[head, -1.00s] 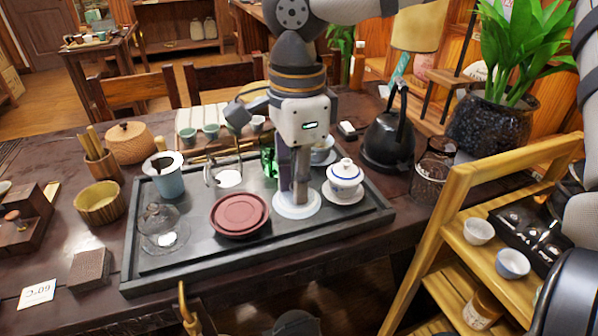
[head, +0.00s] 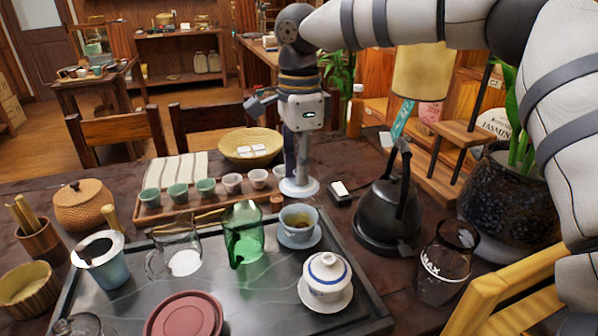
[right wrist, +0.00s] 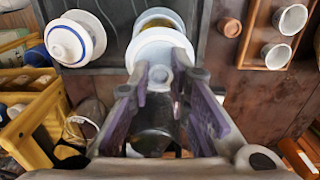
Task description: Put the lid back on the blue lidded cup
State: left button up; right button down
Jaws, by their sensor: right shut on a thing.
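My right gripper (head: 299,172) is shut on a white lid (head: 299,187) and holds it upright by its knob, fingers pointing down. In the head view the lid shows just above and behind the blue cup (head: 299,224). That cup is pale blue, open, with tea inside, and stands on a saucer at the tray's back right. In the right wrist view the held lid (right wrist: 160,48) overlaps the cup's near part, and the cup's rim (right wrist: 158,17) shows beyond it. Lid and cup look apart. My left gripper is not in view.
A white covered cup with a blue band (head: 327,272) stands near the blue cup. A green glass (head: 243,235) and a glass pitcher (head: 175,250) are to its left. A black kettle (head: 388,210) stands right. Small cups (head: 205,190) line a wooden tray behind.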

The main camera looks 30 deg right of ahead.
aim_at(299, 188)
jog(key=f, duration=0.2)
jog(key=f+b, duration=0.1)
jog(key=f, duration=0.1)
jog(key=shift+s+a+f, duration=0.15)
jog(key=shift+a+f, duration=0.05)
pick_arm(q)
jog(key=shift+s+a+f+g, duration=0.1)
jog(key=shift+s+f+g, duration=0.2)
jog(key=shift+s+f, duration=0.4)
pick_arm(e)
jog(key=shift+f, duration=0.9)
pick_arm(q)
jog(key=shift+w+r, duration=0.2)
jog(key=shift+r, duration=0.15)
pick_arm(e)
jog(key=shift+r, duration=0.1)
pick_arm(q)
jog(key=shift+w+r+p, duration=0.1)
jog(key=shift+p, duration=0.25)
pick_arm(e)
jog(key=shift+f, duration=0.2)
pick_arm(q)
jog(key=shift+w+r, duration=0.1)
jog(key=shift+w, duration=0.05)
pick_arm(e)
jog(key=c, duration=1)
grip_release()
jog(key=shift+o, duration=0.2)
